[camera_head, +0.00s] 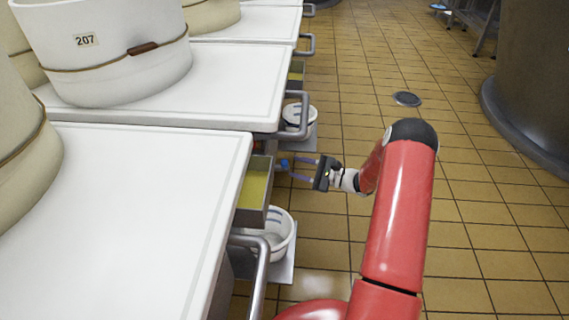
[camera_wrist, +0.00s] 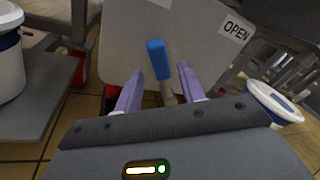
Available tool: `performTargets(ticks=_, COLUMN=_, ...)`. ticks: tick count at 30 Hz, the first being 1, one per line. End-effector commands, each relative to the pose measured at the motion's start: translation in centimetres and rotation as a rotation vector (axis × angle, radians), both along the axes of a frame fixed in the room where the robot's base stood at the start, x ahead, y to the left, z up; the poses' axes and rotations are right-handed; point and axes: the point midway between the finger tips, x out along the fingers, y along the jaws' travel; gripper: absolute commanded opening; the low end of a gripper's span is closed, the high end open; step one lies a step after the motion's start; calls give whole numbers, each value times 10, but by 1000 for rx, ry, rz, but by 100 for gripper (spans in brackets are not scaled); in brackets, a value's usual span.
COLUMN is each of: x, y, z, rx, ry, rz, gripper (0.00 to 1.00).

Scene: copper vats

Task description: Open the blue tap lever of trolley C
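The blue tap lever (camera_wrist: 158,58) shows in the wrist view in front of a pale panel (camera_wrist: 120,45) with an "OPEN" label (camera_wrist: 236,30) to its right. My gripper (camera_wrist: 160,70) is open, with one purple finger on each side of the lever in the picture. No contact between fingers and lever is clear. In the head view the blue lever (camera_head: 284,164) is a small patch at the fingertips of my gripper (camera_head: 293,169), beside the trolleys. No letter C is readable in either view.
A yellow-lined tray (camera_head: 255,190) and a white bucket (camera_head: 275,235) are close to my gripper. Another white bucket (camera_wrist: 275,100) is at right in the wrist view. Tiled floor (camera_head: 480,215) is clear at right.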

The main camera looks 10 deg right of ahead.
Motion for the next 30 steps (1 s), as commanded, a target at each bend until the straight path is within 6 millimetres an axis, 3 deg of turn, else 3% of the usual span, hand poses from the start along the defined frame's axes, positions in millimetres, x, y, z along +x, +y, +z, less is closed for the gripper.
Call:
performTargets(ticks=9, x=24, y=39, z=-1, rx=-3, ry=0, rz=2, gripper=40)
performTargets(ticks=20, x=27, y=45, z=0, rx=-2, ry=1, rz=1, gripper=40)
performTargets(ticks=30, x=27, y=45, z=0, rx=-2, ry=1, rz=2, gripper=0)
